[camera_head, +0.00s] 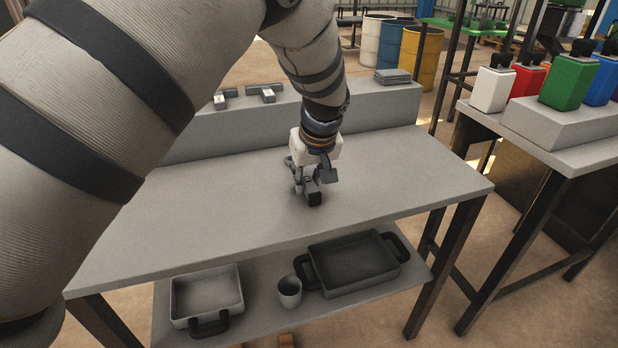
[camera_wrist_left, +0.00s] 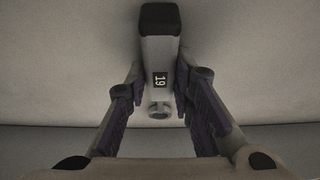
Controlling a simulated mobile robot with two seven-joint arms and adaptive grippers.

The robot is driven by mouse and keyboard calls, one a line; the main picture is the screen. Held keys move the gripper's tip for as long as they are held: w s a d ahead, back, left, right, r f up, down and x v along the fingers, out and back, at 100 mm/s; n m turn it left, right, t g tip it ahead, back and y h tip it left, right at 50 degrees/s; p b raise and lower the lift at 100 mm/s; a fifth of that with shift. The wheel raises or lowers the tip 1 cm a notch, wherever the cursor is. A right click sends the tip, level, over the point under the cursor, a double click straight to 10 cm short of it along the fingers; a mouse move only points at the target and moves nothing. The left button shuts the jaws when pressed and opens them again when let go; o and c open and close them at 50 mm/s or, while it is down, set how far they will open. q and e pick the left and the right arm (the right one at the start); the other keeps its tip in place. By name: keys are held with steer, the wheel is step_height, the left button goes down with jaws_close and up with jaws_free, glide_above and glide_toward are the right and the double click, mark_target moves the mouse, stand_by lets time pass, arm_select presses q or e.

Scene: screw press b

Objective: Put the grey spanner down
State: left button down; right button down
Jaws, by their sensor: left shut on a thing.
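My left gripper (camera_head: 312,178) points down over the middle of the grey table (camera_head: 215,210). It is shut on the grey spanner (camera_head: 310,187), which has a black end facing the table's front edge. In the left wrist view the spanner (camera_wrist_left: 159,52) lies between the two fingers, with a "19" label, the black end at the top and a ring-shaped end at the bottom. The spanner is at or very close to the tabletop; I cannot tell whether it touches. The fingers hide part of it. My right gripper is not in view.
A raised ledge (camera_head: 385,105) along the table's back holds metal parts (camera_head: 262,91) and a stack of grey plates (camera_head: 392,76). The lower shelf holds a light tray (camera_head: 207,292), a cup (camera_head: 289,291) and a dark tray (camera_head: 352,262). The tabletop around the gripper is clear. Coloured canisters (camera_head: 567,82) stand on the right-hand table.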

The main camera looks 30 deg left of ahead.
arm_select(q)
steer(key=shift+f, duration=0.15)
steer(key=c, duration=1.4)
jaws_free()
steer(key=p+v, duration=0.1)
steer(key=v, duration=1.1)
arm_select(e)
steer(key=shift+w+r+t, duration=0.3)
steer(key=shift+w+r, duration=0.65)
